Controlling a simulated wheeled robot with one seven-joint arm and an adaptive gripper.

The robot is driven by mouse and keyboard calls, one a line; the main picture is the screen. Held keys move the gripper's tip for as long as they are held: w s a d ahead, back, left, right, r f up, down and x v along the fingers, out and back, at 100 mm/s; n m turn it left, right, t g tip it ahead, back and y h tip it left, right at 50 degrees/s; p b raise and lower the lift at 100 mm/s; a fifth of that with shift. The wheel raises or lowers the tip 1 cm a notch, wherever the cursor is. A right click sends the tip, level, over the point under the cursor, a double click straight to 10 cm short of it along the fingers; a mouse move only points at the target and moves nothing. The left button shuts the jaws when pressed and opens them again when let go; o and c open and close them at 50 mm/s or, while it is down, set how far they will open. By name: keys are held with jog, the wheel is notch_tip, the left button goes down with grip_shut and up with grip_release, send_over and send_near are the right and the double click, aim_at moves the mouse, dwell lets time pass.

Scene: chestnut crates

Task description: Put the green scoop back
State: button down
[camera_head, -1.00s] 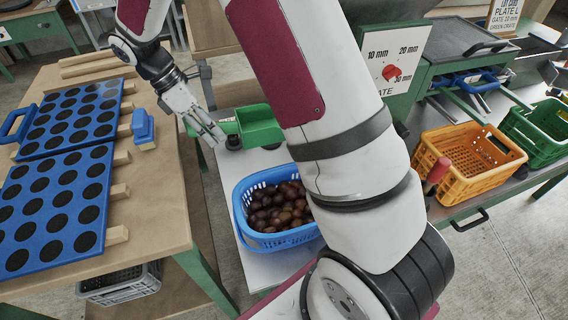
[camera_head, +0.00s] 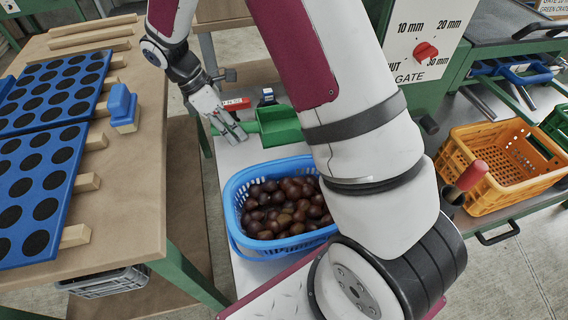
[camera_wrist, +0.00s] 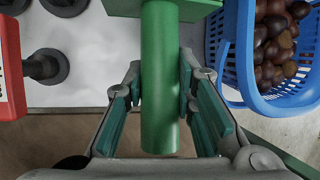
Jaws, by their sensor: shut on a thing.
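The green scoop (camera_head: 280,124) is on the white surface behind the blue basket, partly hidden by my arm. Its green handle (camera_wrist: 160,85) runs between my two fingers in the wrist view. My gripper (camera_head: 233,130) is shut on this handle; it also shows in the wrist view (camera_wrist: 160,110). The scoop's bin end is at the top of the wrist view, mostly cut off. I cannot tell whether the scoop rests on the surface or is just above it.
A blue basket (camera_head: 238,196) of brown chestnuts stands in front of the scoop. A red-and-white item (camera_head: 237,104) and a small dark item (camera_head: 267,97) are behind. A wooden table (camera_head: 135,185) with blue hole boards is left. An orange crate (camera_head: 462,138) is right.

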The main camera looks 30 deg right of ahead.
notch_tip(320, 180, down, 13)
jog(key=b, duration=0.4)
jog(key=shift+r, duration=0.1)
jog(key=c, duration=1.3)
grip_release()
